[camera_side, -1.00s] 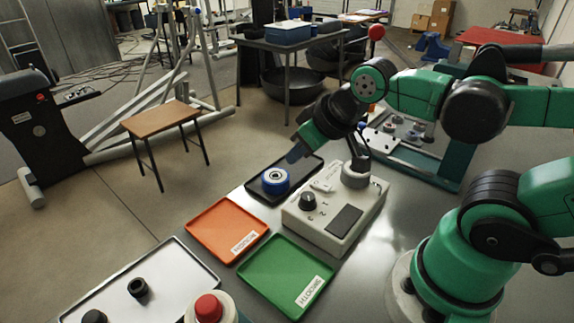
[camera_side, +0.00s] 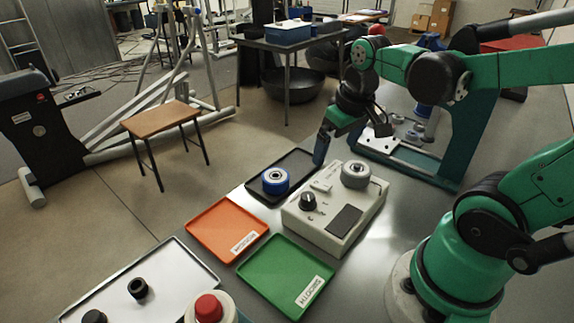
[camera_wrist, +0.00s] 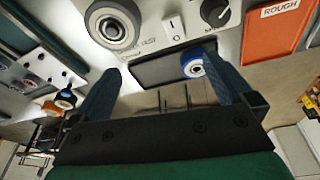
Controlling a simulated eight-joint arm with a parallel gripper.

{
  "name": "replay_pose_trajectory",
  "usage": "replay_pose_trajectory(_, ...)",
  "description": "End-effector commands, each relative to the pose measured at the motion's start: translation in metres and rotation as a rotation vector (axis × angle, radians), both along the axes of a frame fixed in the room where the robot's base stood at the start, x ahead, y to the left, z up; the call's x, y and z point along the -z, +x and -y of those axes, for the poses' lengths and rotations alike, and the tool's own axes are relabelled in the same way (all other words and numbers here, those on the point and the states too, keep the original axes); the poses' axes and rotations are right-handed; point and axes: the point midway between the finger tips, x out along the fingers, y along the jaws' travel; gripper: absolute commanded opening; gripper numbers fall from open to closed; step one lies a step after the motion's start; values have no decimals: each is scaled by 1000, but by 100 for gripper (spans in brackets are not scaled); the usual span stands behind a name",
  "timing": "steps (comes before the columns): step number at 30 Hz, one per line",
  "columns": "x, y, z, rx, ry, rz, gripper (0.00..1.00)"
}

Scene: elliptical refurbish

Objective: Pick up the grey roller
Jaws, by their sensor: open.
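The grey roller (camera_side: 356,174) sits on the back right of the beige control box (camera_side: 330,232), and it also shows at the top left of the wrist view (camera_wrist: 112,22). My gripper (camera_side: 338,143) is open and empty, fingers pointing down. In the side view it is up and left of the grey roller, apart from it. In the wrist view my two fingers (camera_wrist: 163,68) are spread, with the grey roller beyond the left fingertip and not between them. A blue roller (camera_side: 276,180) sits on the black tray and shows near the right finger (camera_wrist: 193,66).
The black tray (camera_side: 302,160) lies behind the box. An orange tray (camera_side: 222,222), labelled ROUGH in the wrist view, and a green tray (camera_side: 275,270) lie left of the box. A black knob (camera_side: 308,200) stands up from the box. A white tray (camera_side: 175,280) lies front left.

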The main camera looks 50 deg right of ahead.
Motion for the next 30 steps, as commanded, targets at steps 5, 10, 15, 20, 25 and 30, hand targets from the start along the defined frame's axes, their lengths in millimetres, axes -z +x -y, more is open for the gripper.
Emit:
replay_pose_trajectory(5,8,-22,38,103,70,-181,100)
replay_pose_trajectory(10,15,-28,45,121,95,-228,100)
replay_pose_trajectory(15,32,-28,45,119,94,-225,100)
replay_pose_trajectory(20,49,-27,45,119,94,-223,100)
replay_pose_trajectory(25,61,-27,44,119,93,-222,100)
replay_pose_trajectory(30,65,-28,44,118,93,-222,100)
